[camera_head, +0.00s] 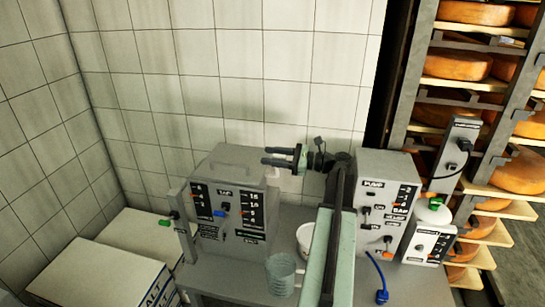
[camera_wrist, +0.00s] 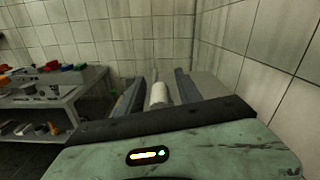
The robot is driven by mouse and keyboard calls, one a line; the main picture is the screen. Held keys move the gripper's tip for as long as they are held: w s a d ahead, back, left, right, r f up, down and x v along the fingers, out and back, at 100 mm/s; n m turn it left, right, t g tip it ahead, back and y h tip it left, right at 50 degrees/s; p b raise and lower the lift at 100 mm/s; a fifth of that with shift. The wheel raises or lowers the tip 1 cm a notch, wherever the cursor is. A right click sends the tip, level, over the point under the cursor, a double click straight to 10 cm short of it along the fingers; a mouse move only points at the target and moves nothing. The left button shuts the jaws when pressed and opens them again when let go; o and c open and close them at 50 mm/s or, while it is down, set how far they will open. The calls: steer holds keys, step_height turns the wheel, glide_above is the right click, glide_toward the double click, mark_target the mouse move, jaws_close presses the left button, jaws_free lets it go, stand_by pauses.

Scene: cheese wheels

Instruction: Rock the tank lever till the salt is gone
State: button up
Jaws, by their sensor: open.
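A grey box-shaped tank unit (camera_head: 238,172) with black scale panels stands on the bench in the head view. A small lever with a blue knob (camera_head: 221,208) is on its front, and a green knob (camera_head: 165,222) sticks out at its left side. I cannot tell which is the tank lever. My gripper (camera_head: 264,156) is open above the unit's right rear, pointing left, apart from both knobs. In the wrist view its dark fingers (camera_wrist: 156,88) stand apart, with a pale cylinder visible between them. White blocks with partly visible "ALT" lettering (camera_head: 153,291) lie at lower left. No loose salt is discernible.
A second grey unit (camera_head: 372,163) with dark panels stands right of my arm. A clear jug (camera_head: 281,272) and a white container (camera_head: 304,234) are between. A blue-handled item (camera_head: 382,296) lies in front. Cheese racks (camera_head: 425,85) stand right; tiled walls close the back and left.

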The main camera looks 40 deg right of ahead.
steer(key=shift+c, duration=0.2)
jaws_close()
stand_by(1.2)
